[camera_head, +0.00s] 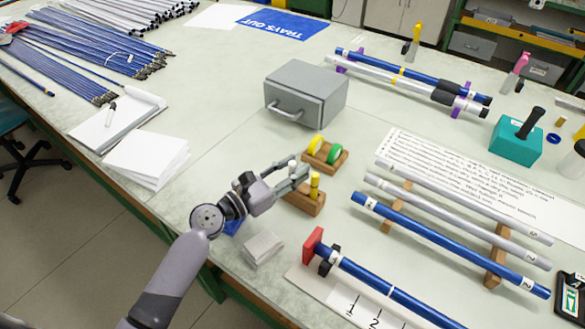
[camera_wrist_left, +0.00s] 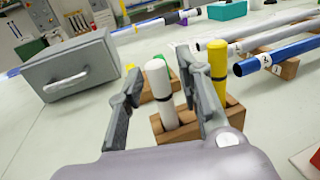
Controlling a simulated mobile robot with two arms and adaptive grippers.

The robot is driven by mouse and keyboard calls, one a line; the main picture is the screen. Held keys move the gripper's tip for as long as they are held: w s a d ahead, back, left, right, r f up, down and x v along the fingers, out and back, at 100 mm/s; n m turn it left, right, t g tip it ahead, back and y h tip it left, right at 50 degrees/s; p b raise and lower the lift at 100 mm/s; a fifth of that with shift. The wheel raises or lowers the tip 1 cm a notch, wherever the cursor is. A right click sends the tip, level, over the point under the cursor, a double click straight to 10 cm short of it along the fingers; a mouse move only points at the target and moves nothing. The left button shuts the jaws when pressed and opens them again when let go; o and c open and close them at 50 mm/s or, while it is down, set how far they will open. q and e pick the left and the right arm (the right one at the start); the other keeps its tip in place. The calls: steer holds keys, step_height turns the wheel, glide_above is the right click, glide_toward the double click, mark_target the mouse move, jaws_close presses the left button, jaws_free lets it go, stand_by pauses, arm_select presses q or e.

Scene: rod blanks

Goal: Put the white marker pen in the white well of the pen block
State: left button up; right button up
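The white marker pen (camera_wrist_left: 160,80) stands upright at the wooden pen block (camera_wrist_left: 188,130), its lower end overlapping the block; whether it is fully seated I cannot tell. In the head view its white top (camera_head: 292,164) shows by the fingertips. A yellow pen (camera_wrist_left: 218,62) stands upright in the same block; it also shows in the head view (camera_head: 314,186). My left gripper (camera_head: 296,176) is at the block with its fingers apart, one on each side of the white pen, with visible gaps in the left wrist view (camera_wrist_left: 160,95). The well colours are hidden. My right gripper is out of view.
Behind the pen block is a wooden holder with yellow and green rolls (camera_head: 334,154). A grey metal box (camera_head: 305,85) stands farther back. Rods on wooden supports (camera_head: 450,232) lie to the right. A small pale block (camera_head: 262,248) sits in front, near the table edge.

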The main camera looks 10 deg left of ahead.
arm_select(q)
steer(key=b+v, duration=0.2)
steer(key=v, duration=1)
